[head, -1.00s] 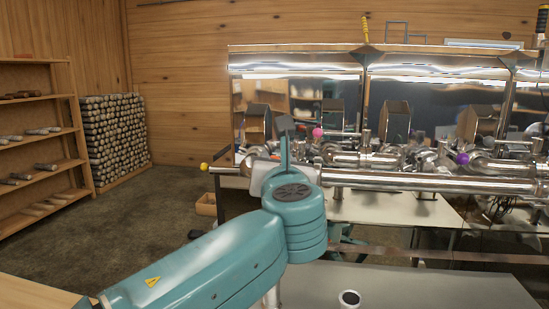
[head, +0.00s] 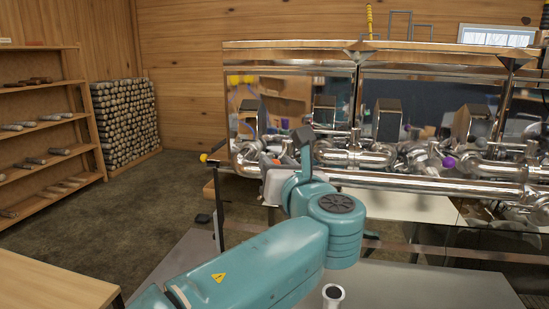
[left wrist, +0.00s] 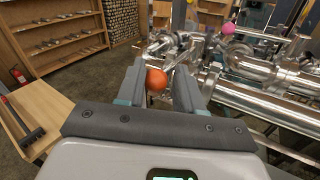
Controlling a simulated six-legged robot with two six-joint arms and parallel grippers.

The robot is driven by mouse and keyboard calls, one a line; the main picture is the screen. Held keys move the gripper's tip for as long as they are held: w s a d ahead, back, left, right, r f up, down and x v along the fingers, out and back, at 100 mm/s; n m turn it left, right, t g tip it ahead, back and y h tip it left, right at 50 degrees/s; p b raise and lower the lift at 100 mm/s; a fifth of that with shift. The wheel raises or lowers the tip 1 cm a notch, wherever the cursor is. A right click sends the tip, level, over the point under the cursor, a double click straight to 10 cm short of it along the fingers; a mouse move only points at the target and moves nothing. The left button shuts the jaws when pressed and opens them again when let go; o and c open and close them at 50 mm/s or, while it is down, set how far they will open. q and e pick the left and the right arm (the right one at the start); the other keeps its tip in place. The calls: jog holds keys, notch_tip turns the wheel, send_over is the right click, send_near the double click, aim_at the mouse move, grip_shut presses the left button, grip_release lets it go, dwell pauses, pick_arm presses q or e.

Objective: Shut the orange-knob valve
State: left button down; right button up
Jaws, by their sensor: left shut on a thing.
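The orange knob (left wrist: 156,80) shows as a round ball between the jaws of my left gripper (left wrist: 160,86) in the left wrist view. The jaws are shut on it, one finger on each side. Its lever is hidden from this angle. In the head view my left gripper (head: 303,142) is in front of the left part of the steel evaporator piping (head: 345,155). The valve is mostly hidden there behind the gripper and wrist. My right gripper is not in view.
A pink knob (left wrist: 228,28) stands right of the gripper in the left wrist view. A yellow knob (head: 203,158) and a purple knob (head: 448,162) show in the head view. A long steel pipe (head: 430,187) runs in front. Wooden shelves (head: 40,125) stand left, beyond open floor.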

pick_arm(q)
jog(key=shift+r+n+y+p, duration=0.25)
jog(key=shift+n+y+p, duration=0.05)
jog(key=shift+f, duration=0.15)
dwell(0.5)
jog(key=c, duration=0.8)
grip_release()
jog(key=shift+w, duration=0.1)
jog(key=shift+o, duration=0.2)
jog(key=shift+w+f, duration=0.2)
jog(key=shift+s+d+r, duration=0.1)
jog(key=shift+s+d, duration=0.05)
jog(key=shift+s, duration=0.15)
jog(key=shift+d+p, duration=0.1)
jog(key=shift+p, duration=0.25)
